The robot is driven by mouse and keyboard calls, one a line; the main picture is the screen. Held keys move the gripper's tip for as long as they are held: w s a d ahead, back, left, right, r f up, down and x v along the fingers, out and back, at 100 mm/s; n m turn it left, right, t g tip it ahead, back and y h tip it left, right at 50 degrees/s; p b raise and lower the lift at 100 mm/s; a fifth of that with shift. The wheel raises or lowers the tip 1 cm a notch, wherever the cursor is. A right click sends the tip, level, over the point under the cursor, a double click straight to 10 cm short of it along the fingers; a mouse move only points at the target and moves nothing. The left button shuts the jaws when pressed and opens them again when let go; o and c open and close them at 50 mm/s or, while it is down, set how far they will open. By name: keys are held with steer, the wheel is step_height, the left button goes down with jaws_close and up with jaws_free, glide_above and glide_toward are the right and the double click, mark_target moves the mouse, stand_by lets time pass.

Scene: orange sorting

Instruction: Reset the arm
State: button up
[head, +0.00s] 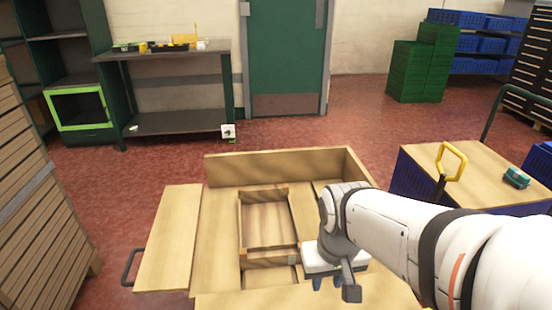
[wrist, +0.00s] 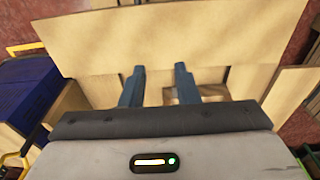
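My gripper (wrist: 158,82) shows in the wrist view as two blue-grey fingers standing apart with nothing between them, so it is open and empty. In the head view my arm reaches in from the right, and my gripper (head: 328,284) points down over the right part of the wooden workbench (head: 170,240). Whether the fingers touch the wood cannot be told. No oranges are visible in either view.
A wooden tray (head: 268,256) lies in the middle of the workbench, left of my gripper. A raised wooden board (head: 275,165) stands behind it. A wood-topped cart (head: 480,185) with a yellow handle (head: 452,160) is at the right. Red floor lies beyond.

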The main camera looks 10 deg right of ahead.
step_height(320, 180, up, 24)
steer(key=t+p, duration=0.1)
steer(key=p, duration=1.9)
steer(key=shift+s, duration=0.1)
